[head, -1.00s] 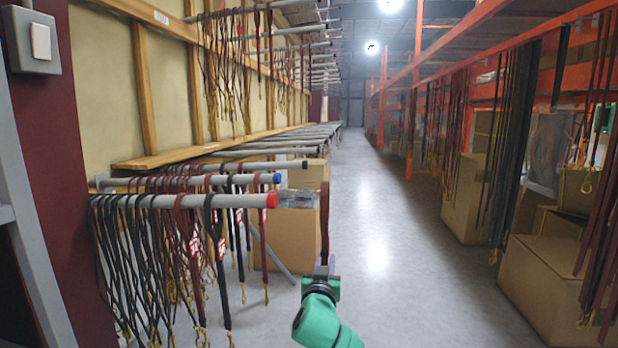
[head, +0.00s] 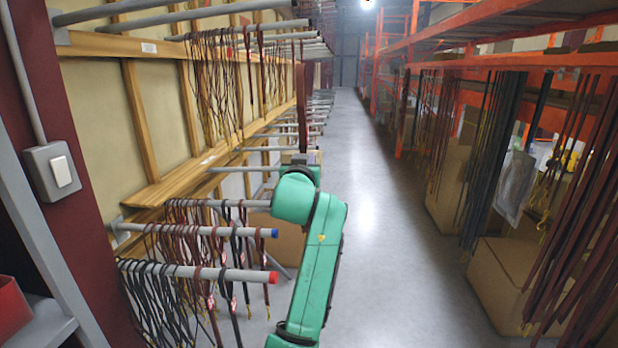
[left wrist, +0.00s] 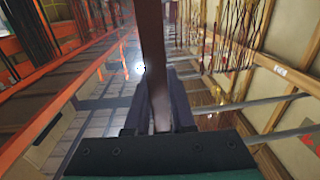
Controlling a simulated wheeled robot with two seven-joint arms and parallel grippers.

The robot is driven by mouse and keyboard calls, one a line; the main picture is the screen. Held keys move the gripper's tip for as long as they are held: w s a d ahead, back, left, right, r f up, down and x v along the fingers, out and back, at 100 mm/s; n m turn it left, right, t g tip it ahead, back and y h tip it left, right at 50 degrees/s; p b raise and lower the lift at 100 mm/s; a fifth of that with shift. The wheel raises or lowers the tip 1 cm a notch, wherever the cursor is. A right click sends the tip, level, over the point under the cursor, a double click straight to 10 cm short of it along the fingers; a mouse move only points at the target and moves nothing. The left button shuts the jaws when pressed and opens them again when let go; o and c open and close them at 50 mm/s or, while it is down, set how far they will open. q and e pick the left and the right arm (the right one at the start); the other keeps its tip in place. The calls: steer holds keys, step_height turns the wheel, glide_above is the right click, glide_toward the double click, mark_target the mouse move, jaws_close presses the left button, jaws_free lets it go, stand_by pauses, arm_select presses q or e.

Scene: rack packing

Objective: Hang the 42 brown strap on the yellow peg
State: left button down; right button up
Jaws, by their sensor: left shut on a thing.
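My left gripper (head: 299,154) is raised in the middle of the head view, over the aisle beside the peg rack. It is shut on a brown strap (head: 303,110), which shows as a narrow upright band above the jaws. In the left wrist view the strap (left wrist: 153,50) runs between the dark fingers (left wrist: 160,95). The rack has grey pegs; the nearest ends in a red cap (head: 273,277) and the one above in a blue cap (head: 275,233). I cannot make out a yellow cap; some peg tips are hidden behind my arm and gripper. My right gripper is out of view.
Several dark and brown straps (head: 212,245) hang from the lower pegs, and more (head: 215,85) from the upper pegs. A wooden ledge (head: 165,187) runs along the left wall. Orange shelving (head: 455,58) with straps and cardboard boxes (head: 490,275) lines the right. The aisle floor (head: 375,230) is clear.

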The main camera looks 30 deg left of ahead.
arm_select(q)
step_height(320, 180, up, 26)
steer(key=s+h+p, duration=0.1)
steer(key=s+p, duration=0.1)
steer(key=p, duration=1.4)
steer(key=s+a+f+b, duration=0.1)
steer(key=s+a, duration=0.1)
steer(key=a, duration=0.4)
steer(key=s+a+f+b, duration=0.1)
steer(key=s+a+f, duration=0.1)
steer(key=a, duration=0.5)
steer(key=shift+a+f+m, duration=0.15)
steer(key=shift+a+m, duration=0.15)
steer(key=shift+m, duration=0.1)
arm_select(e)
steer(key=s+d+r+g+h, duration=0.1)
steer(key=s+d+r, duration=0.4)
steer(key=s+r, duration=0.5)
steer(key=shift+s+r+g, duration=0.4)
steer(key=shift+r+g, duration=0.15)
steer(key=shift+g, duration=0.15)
arm_select(q)
steer(key=c, duration=0.7)
jaws_free()
